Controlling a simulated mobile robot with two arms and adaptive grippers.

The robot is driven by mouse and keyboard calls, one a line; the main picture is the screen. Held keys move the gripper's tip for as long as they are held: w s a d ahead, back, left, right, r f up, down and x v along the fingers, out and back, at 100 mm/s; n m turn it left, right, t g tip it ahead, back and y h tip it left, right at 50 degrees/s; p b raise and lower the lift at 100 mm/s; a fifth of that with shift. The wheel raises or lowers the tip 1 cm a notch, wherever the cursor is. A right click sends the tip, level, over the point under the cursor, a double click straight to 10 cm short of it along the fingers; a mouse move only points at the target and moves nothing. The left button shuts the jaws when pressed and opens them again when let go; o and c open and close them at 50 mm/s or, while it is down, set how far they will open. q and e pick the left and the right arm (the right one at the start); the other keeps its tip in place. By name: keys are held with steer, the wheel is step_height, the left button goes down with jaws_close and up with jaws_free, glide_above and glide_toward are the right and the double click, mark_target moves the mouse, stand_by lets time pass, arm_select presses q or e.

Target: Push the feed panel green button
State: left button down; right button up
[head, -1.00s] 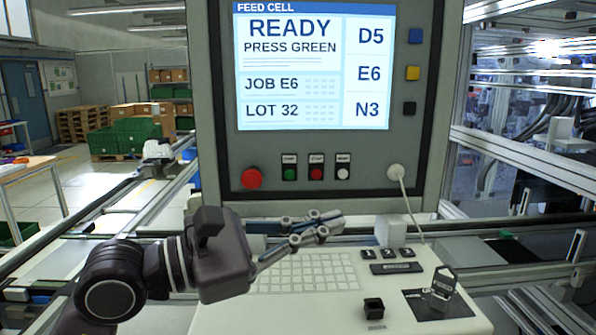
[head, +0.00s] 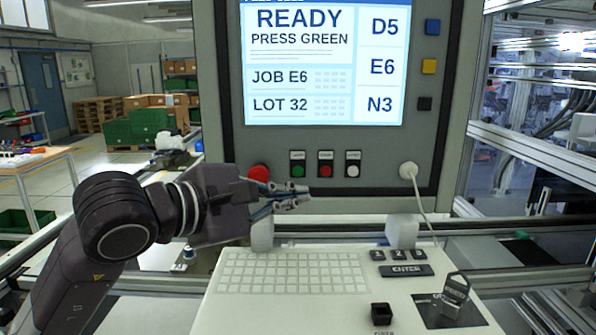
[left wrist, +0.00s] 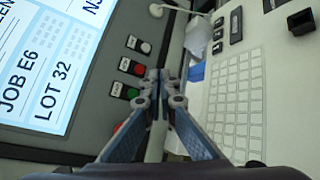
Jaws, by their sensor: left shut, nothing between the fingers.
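The feed panel (head: 228,100) stands upright, its screen (head: 320,62) reading READY, PRESS GREEN. The green button (head: 298,171) sits below the screen, left of a red button (head: 325,171) and a white button (head: 352,170). In the left wrist view the green button (left wrist: 133,93) shows just left of the fingers. My left gripper (head: 302,197) is shut and empty, its tips a little below the green button in the head view. I cannot tell the gap between tips and panel. My right gripper is not in view.
A large red knob (head: 259,174) is left of the green button, partly behind my left gripper. A white cable runs from a plug (head: 408,170) at the right. Below lies a desk with a keyboard (head: 295,272), an ENTER key (head: 407,270) and a small black box (head: 381,313).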

mark_target(298, 171)
arm_select(q)
steer(key=w+p, duration=0.1)
steer(key=w, duration=0.7)
steer(key=shift+w, duration=0.15)
stand_by(1.3)
steer(key=shift+w, duration=0.25)
